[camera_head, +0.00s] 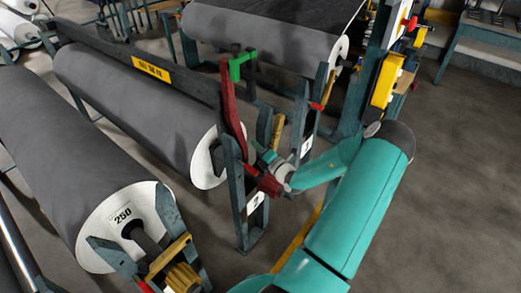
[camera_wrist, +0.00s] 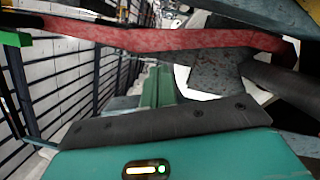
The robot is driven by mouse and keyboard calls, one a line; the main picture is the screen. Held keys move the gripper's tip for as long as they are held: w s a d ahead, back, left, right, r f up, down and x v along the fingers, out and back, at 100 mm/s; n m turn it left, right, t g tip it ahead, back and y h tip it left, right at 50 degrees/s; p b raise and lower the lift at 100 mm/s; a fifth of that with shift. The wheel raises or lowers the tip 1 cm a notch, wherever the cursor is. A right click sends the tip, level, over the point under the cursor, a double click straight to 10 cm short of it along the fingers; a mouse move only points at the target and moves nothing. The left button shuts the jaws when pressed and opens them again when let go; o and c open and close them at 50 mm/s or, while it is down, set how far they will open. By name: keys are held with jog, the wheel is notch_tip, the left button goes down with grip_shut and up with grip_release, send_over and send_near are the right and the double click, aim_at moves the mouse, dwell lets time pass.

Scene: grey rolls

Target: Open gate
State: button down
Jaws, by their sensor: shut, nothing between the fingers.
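The gate appears as a red lever (camera_head: 230,105) standing upright on a grey-blue post (camera_head: 241,205), with a green piece (camera_head: 238,66) near its top. In the wrist view the red lever (camera_wrist: 150,39) runs across the upper part, with a green end (camera_wrist: 14,39) at the far left. My gripper (camera_head: 263,156) is shut and empty, close beside the lower part of the lever in the head view. I cannot tell whether it touches the lever. The fingertips are partly hidden among the post's parts.
A large grey roll (camera_head: 135,105) lies behind the post, under a dark beam with a yellow label (camera_head: 151,69). Another grey roll (camera_head: 70,150) marked 250 is at the left, and one (camera_head: 265,42) is at the back. Bare floor (camera_head: 445,190) is open at the right.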

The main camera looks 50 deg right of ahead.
dwell(0.3)
jog(key=d+r+m+g, duration=0.1)
jog(key=d+r+m, duration=0.2)
jog(key=d, duration=0.6)
jog(key=shift+w+d+r+m, duration=0.2)
jog(key=shift+d+r+m, duration=0.15)
jog(key=shift+m, duration=0.45)
jog(key=shift+s+a, duration=0.1)
jog(key=shift+s, duration=0.05)
